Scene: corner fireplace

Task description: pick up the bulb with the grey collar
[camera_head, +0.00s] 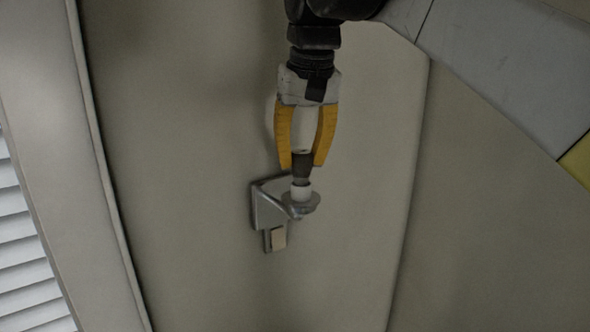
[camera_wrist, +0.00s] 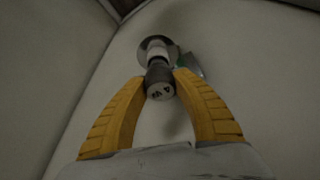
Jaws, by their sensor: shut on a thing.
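The bulb with the grey collar (camera_head: 301,170) stands upright at a metal wall bracket (camera_head: 268,208) in the head view. I cannot tell whether the bulb touches the plate.
The bracket is on a plain beige wall panel (camera_head: 180,130) and has a small pale block (camera_head: 278,237) at its lower end. White louvred slats (camera_head: 28,255) are at the lower left. A grey panel (camera_head: 510,60) is at the upper right. The wall around the bracket is clear.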

